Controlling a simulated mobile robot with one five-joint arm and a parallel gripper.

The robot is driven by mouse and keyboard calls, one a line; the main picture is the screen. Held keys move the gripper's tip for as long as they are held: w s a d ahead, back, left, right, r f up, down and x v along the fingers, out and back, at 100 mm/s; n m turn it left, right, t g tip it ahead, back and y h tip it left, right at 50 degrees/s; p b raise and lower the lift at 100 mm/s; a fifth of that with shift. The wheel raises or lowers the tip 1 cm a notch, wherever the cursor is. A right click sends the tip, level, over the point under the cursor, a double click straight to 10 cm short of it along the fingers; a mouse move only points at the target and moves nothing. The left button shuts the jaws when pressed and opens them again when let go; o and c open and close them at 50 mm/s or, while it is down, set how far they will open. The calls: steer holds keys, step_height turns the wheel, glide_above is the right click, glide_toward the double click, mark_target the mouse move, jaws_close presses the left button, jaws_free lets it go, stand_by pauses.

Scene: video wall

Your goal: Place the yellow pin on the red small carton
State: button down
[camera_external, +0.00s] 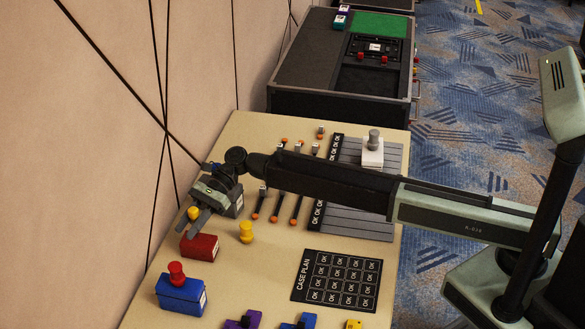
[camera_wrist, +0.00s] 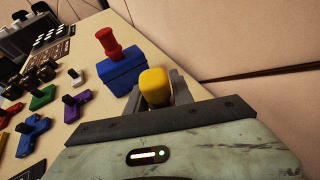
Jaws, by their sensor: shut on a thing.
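My gripper (camera_external: 192,220) is shut on a yellow pin (camera_external: 194,213), whose rounded yellow end also shows between the fingers in the wrist view (camera_wrist: 155,87). The red small carton (camera_external: 200,247) sits on the beige table just below the fingertips in the external view. The held pin appears above and behind the carton there, apart from it. I cannot make out the red carton in the wrist view. A second yellow pin (camera_external: 246,233) stands upright on the table, right of the red carton.
A blue carton (camera_external: 181,294) with a red pin (camera_external: 177,273) on it stands in front of the red carton. The case plan board (camera_external: 338,280) and a white carton (camera_external: 372,155) with a grey pin lie to the right.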

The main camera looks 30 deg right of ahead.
steer(key=shift+f, duration=0.7)
steer(key=c, duration=1.1)
jaws_free()
steer(key=shift+r, duration=0.1)
steer(key=shift+w+d+r+p, duration=0.1)
steer(key=shift+d+r+p, duration=0.2)
steer(key=shift+r+p, duration=0.15)
steer(key=p+v, duration=0.4)
steer(key=v, duration=0.7)
steer(key=shift+d, duration=0.15)
